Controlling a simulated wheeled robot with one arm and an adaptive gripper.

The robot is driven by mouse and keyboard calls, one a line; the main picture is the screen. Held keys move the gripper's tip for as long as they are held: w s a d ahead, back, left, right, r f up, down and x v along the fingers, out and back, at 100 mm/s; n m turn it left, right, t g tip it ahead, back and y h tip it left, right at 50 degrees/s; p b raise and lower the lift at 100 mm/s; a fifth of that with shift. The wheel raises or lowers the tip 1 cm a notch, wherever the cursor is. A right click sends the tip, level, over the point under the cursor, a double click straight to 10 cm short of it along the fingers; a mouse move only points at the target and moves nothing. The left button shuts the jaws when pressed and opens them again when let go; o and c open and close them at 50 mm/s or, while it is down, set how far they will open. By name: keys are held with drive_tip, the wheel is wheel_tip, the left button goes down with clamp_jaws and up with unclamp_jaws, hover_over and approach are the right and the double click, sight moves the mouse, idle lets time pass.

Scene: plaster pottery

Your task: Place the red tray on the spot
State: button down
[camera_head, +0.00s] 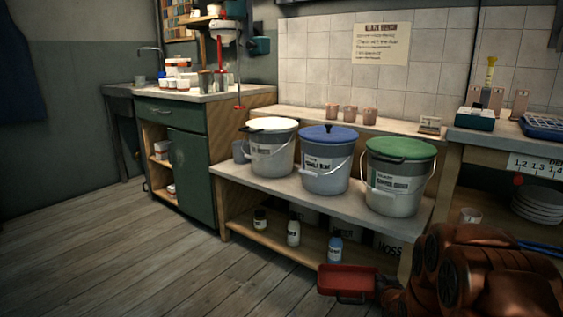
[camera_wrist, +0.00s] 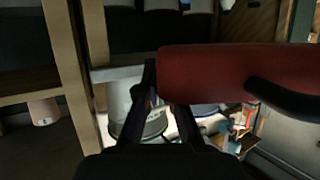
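The red tray (camera_head: 345,279) is held out in front of the low bench, above the wooden floor, at the lower middle of the head view. My gripper (camera_head: 380,284) is at its right end, close to my brown arm. In the wrist view the red tray (camera_wrist: 225,72) fills the upper right. The dark fingers of my gripper (camera_wrist: 162,102) meet at the tray's left end and appear shut on it. A dark curved part crosses the tray's lower right. I cannot pick out a marked spot in either view.
White-, blue- and green-lidded buckets (camera_head: 326,160) line the bench (camera_head: 270,184). Small bottles (camera_head: 293,229) stand on its lower shelf. A green cabinet (camera_head: 192,175) is left; a right-hand table holds a blue tray (camera_head: 545,126). Floor (camera_head: 130,270) at left is clear.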

wheel_tip(320, 180, up, 4)
drive_tip(key=n+y, duration=0.1)
drive_tip(key=y, duration=0.1)
hover_over(341, 284)
drive_tip(key=shift+s+a+r, duration=0.1)
drive_tip(key=shift+a, duration=0.15)
drive_tip(key=shift+d, duration=0.25)
wheel_tip(341, 284, up, 43)
drive_tip(key=p, duration=4.3)
drive_tip(key=shift+r, duration=0.1)
drive_tip(key=shift+d, duration=0.1)
